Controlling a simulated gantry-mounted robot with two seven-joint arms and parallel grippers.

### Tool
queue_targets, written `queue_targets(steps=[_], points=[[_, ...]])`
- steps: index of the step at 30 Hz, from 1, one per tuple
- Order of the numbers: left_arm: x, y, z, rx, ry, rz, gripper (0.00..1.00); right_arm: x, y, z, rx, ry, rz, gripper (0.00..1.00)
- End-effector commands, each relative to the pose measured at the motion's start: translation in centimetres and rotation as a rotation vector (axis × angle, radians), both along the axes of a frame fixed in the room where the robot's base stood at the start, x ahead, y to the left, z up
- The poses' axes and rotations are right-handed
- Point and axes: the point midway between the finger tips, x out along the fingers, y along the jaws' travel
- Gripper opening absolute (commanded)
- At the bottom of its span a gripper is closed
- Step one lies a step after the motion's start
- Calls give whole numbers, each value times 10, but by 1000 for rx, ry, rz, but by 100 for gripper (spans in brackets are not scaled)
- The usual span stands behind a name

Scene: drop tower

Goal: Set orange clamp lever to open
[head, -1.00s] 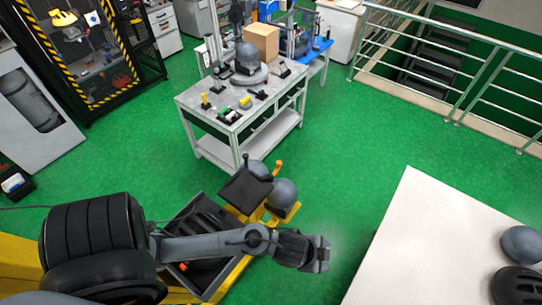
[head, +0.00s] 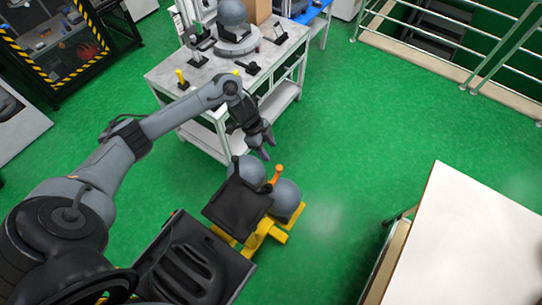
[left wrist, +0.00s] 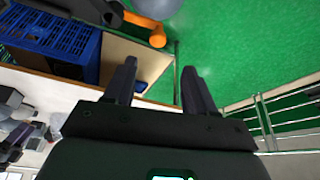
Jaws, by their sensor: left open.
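The orange clamp lever (head: 277,174) stands up beside a grey rounded helmet (head: 286,194) on a yellow stand (head: 262,234), just right of a dark flat plate (head: 237,207). In the left wrist view an orange lever with a round end (left wrist: 157,39) shows at the top, beyond the fingertips. My left gripper (head: 267,148) points down in the head view, a little above the lever in the picture. In the wrist view my left gripper (left wrist: 159,68) is open, with nothing between its fingers. The fingers look apart from the lever. My right gripper does not show.
A grey work table (head: 165,72) with fixtures stands behind the stand. A dark tray (head: 190,262) lies at its front left. A white table (head: 462,245) stands at the right. Green floor between stand and white table is clear. A blue crate (left wrist: 62,42) shows in the wrist view.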

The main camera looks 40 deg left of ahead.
Motion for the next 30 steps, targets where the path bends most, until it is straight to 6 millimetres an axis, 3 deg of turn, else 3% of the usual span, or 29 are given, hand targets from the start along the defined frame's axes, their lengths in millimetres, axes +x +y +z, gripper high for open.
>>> queue_targets(steps=[18,30], points=[[14,-30,-81,-1,3,0,55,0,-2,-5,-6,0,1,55],[17,-35,-96,1,0,-1,55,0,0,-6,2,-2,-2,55]])
